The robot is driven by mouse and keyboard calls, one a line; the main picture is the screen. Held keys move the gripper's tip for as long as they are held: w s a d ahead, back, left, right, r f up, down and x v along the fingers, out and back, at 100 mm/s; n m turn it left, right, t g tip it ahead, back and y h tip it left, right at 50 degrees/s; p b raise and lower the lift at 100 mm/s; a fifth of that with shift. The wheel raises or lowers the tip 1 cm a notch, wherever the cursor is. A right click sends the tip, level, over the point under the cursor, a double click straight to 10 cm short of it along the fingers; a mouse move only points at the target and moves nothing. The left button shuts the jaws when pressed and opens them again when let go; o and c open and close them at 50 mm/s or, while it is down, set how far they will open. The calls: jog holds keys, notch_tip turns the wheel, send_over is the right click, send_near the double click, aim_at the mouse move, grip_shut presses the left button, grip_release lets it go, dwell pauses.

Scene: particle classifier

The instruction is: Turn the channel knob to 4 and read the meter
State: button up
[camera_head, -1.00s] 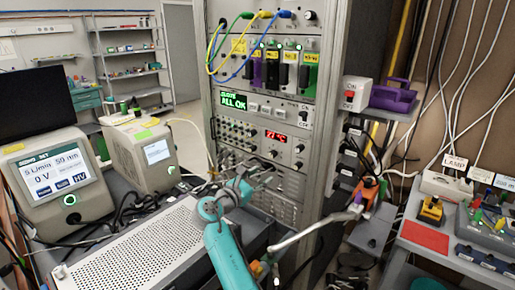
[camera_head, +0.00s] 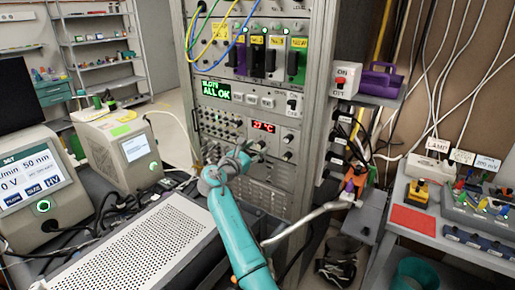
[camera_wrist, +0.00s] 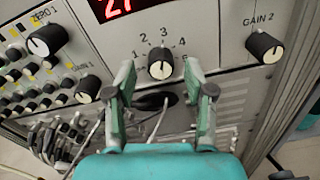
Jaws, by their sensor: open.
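The channel knob (camera_wrist: 160,66), black with a pale face, sits mid-panel in the wrist view, with numbers 1 to 4 around its top. Which number it points at is too small to tell. My gripper (camera_wrist: 159,76) is open, its two grey-green fingers on the left and right of the knob in the picture; I cannot tell whether they touch it. The meter (camera_head: 263,127) is a red-lit display reading about 27 °C in the head view; its lower part (camera_wrist: 117,8) shows above the knob in the wrist view. My gripper (camera_head: 242,157) is close before the rack there.
The ZERO 1 knob (camera_wrist: 46,40) is at left and the GAIN 2 knob (camera_wrist: 264,46) at right. Cables hang below the panel. A perforated grey box (camera_head: 150,245) lies in front of the rack. A purple-topped shelf device (camera_head: 380,80) is at right.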

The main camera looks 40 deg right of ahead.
jog(key=shift+w+d, duration=0.2)
jog(key=shift+d, duration=0.5)
grip_shut()
jog(key=shift+m, duration=0.3)
jog(key=m, duration=0.4)
jog(key=shift+m, duration=2)
